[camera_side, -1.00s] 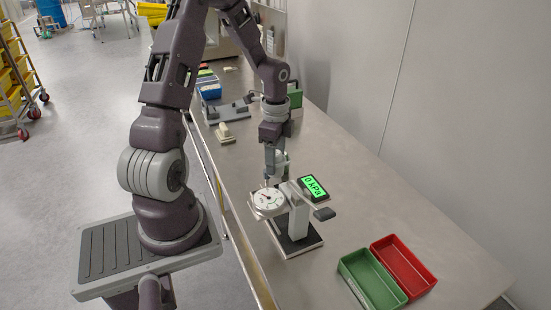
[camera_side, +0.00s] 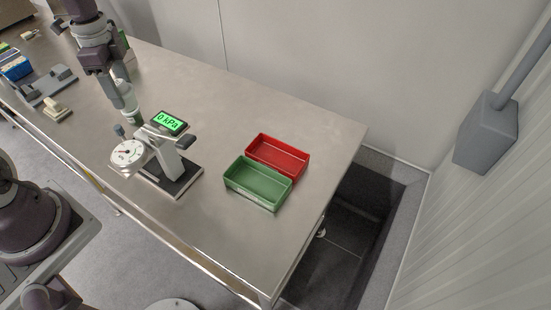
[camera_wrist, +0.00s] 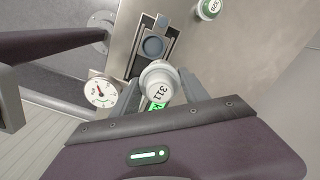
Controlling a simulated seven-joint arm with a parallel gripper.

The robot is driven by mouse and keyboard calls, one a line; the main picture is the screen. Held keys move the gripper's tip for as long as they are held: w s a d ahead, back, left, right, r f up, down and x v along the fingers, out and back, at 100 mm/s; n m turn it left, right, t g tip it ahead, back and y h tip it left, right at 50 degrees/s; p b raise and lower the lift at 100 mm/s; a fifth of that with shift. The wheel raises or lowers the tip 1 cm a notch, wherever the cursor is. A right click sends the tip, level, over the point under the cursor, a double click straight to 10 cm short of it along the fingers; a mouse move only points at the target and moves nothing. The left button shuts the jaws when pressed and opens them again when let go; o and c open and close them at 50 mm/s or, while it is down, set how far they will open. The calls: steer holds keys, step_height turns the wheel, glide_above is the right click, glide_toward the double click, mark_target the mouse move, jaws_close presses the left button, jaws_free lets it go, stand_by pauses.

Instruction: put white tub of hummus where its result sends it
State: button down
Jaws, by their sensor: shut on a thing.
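My gripper (camera_side: 122,90) is shut on a white tub (camera_side: 127,97), just behind the dial and screen of the test stand (camera_side: 170,183). In the wrist view the tub (camera_wrist: 159,80) sits between the fingers of my gripper (camera_wrist: 163,92), with its lid marked 311 facing the camera. The stand's screen (camera_side: 169,122) is green and reads 0 kPa. Its round dial (camera_side: 128,153) also shows in the wrist view (camera_wrist: 101,92). I cannot tell whether the tub touches anything beneath it.
A green tray (camera_side: 258,193) and a red tray (camera_side: 303,163) stand side by side near the table's right end, both empty. Another tub (camera_wrist: 209,9), white and green, shows at the wrist view's top edge. Bare tabletop (camera_side: 240,115) lies behind the stand.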

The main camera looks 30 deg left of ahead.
steer(key=w+d+m, duration=0.6)
steer(key=w+d, duration=0.1)
steer(key=w, duration=0.1)
steer(key=m, duration=1.5)
glide_above(277, 160)
step_height(277, 160, down, 17)
steer(key=shift+r, duration=0.15)
steer(key=c, duration=0.6)
jaws_free()
